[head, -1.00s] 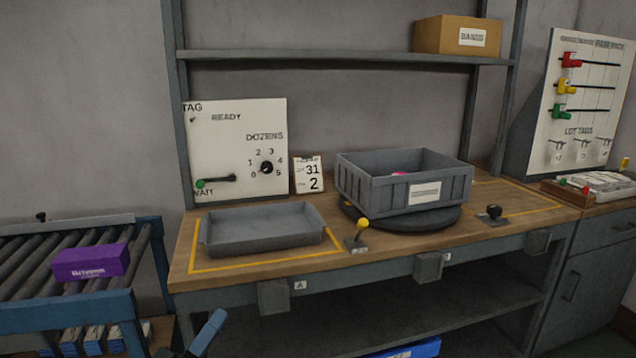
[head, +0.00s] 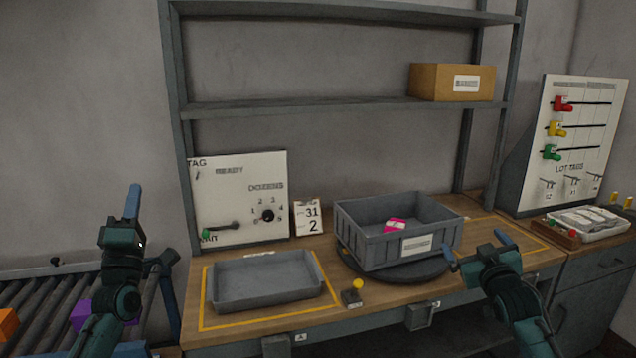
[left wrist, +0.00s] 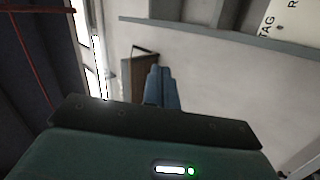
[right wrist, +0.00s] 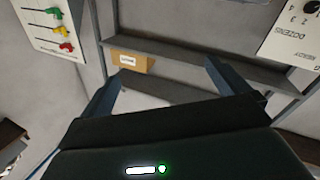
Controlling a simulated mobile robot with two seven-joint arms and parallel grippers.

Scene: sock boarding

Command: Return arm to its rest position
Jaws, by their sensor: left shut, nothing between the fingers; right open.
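My left gripper (head: 132,202) is raised at the left of the head view, above the roller conveyor, with its fingers shut and pointing up. In the left wrist view its blue fingers (left wrist: 162,88) are together and hold nothing. My right gripper (head: 475,246) is raised at the right of the head view, in front of the bench and near the grey crate. Its fingers are spread apart and empty, and the gap between them shows in the right wrist view (right wrist: 160,80).
The bench holds a grey tray (head: 215,300) and a grey crate (head: 375,252) with a pink item (head: 395,225) on a dark turntable (head: 425,277). A yellow-knobbed lever (head: 353,293) stands between them. A purple box (head: 88,313) lies on the conveyor (head: 40,300). A cardboard box (head: 435,83) sits on the shelf.

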